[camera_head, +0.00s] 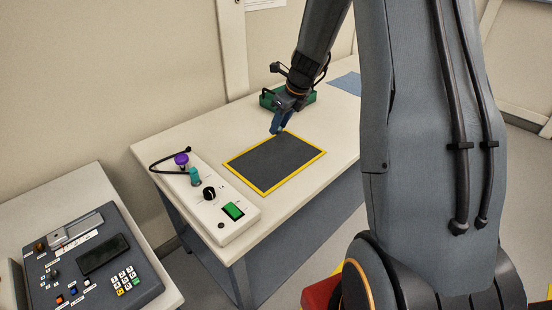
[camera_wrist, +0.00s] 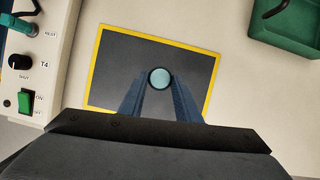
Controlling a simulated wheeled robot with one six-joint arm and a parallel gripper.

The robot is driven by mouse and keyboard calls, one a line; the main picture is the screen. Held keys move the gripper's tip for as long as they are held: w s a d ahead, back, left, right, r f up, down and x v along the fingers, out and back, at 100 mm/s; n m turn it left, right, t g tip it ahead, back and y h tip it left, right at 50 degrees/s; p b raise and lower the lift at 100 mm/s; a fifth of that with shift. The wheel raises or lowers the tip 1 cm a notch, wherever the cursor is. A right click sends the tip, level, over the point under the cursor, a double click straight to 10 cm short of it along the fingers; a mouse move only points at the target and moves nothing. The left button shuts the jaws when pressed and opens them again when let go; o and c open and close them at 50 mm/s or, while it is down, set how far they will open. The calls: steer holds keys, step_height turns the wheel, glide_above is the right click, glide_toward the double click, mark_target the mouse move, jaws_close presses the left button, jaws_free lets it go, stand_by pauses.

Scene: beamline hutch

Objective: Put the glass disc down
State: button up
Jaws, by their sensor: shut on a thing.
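The glass disc (camera_wrist: 160,78) is small, round and pale blue-green. In the wrist view it sits between the tips of my gripper (camera_wrist: 160,88), whose two blue fingers are shut on it. Behind it in that view is the dark grey mat (camera_wrist: 120,60) with a yellow border. In the head view my gripper (camera_head: 277,130) points down at the far edge of the mat (camera_head: 273,165). The disc cannot be made out in the head view. I cannot tell whether the disc touches the mat or is held above it.
A white control box (camera_head: 215,205) with a black knob, a green switch and a cable stands left of the mat. A green container (camera_head: 303,97) is behind my gripper. A blue sheet (camera_head: 347,83) lies at the back right. A keypad console (camera_head: 90,260) is on the nearer table.

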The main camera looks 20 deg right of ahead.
steer(key=d+m+h, duration=0.1)
steer(key=d+m, duration=0.1)
steer(key=m, duration=0.1)
glide_toward(283, 152)
steer(key=shift+t, duration=0.3)
steer(key=x, duration=0.2)
steer(key=b+x, duration=0.1)
steer(key=x, duration=0.2)
steer(key=shift+s+a+f, duration=0.1)
steer(key=shift+f, duration=0.25)
steer(key=shift+f, duration=0.2)
steer(key=o, duration=1)
